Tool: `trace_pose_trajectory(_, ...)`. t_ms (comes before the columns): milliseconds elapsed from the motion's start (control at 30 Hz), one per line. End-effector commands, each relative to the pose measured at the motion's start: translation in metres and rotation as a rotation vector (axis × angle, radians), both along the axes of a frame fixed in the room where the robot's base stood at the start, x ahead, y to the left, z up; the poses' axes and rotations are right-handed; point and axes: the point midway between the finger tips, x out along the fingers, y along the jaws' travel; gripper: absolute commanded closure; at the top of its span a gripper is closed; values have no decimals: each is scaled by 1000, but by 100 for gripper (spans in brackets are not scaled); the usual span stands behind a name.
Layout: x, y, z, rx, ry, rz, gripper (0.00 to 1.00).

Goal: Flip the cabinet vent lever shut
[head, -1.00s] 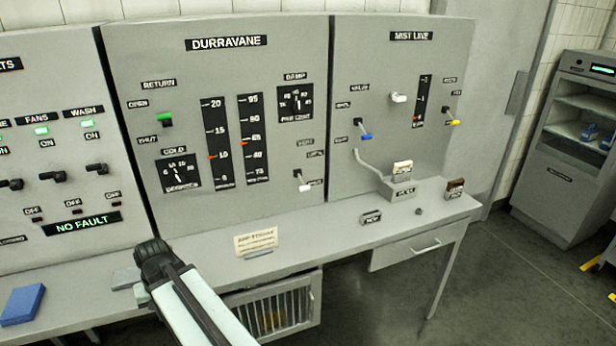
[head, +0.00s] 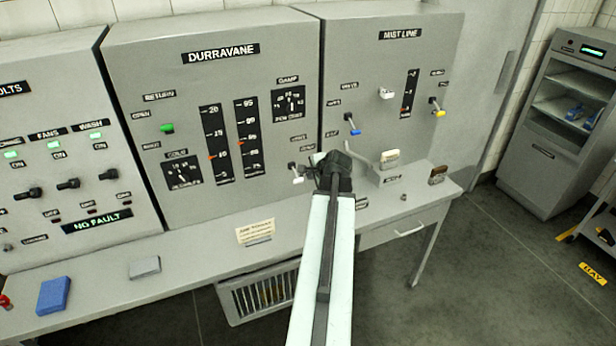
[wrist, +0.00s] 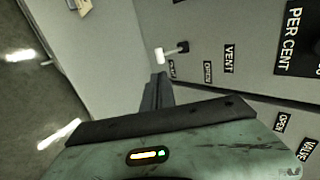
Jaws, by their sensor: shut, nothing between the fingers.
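The vent lever (head: 297,179) is a short stem with a white tip, low at the right of the Durravane panel (head: 142,75). Its tip points down. In the wrist view the white tip (wrist: 160,55) lies on the side of the SHUT label (wrist: 171,68), away from the OPEN label (wrist: 207,72). My gripper (head: 318,160) is shut and empty, just right of the lever in the head view. In the wrist view its dark fingers (wrist: 156,90) are close to the white tip, with a visible gap. The head view hides the SHUT label behind my gripper.
The Mist Line panel (head: 440,60) adjoins on the right, with a blue-tipped lever (head: 353,127) and a bent pipe near my gripper. The grey counter (head: 200,262) below carries a small sign (head: 255,232), a blue block (head: 54,295) and a grey block (head: 145,268).

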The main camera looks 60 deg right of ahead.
Motion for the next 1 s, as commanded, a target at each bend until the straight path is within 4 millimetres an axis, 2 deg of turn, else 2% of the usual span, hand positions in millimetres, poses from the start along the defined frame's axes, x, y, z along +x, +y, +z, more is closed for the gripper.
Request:
trace_pose_trajectory(600,69,-52,-88,-1,2,2,100)
trace_pose_trajectory(767,78,-58,-94,0,2,1,100)
trace_pose_trajectory(1000,78,-58,-92,0,2,1,100)
